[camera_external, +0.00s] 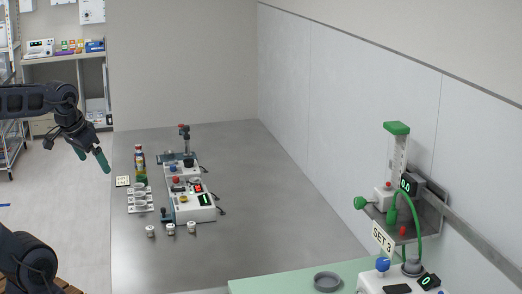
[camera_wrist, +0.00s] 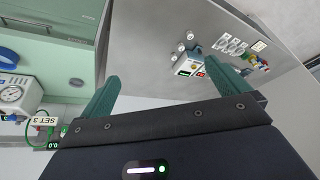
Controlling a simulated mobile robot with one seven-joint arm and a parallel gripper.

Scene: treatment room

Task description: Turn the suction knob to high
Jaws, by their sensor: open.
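My gripper (camera_external: 93,157) is at the left of the external view, off the left edge of the grey bench, with its green fingers pointing down and apart. In the wrist view, my gripper (camera_wrist: 161,75) has both fingers spread with nothing between them. I cannot tell which knob is the suction knob.
The grey bench (camera_external: 260,200) holds white devices with knobs (camera_external: 190,205), a white rack (camera_external: 139,201), bottles (camera_external: 140,164) and small jars (camera_external: 151,231). The bench's middle and right are clear.

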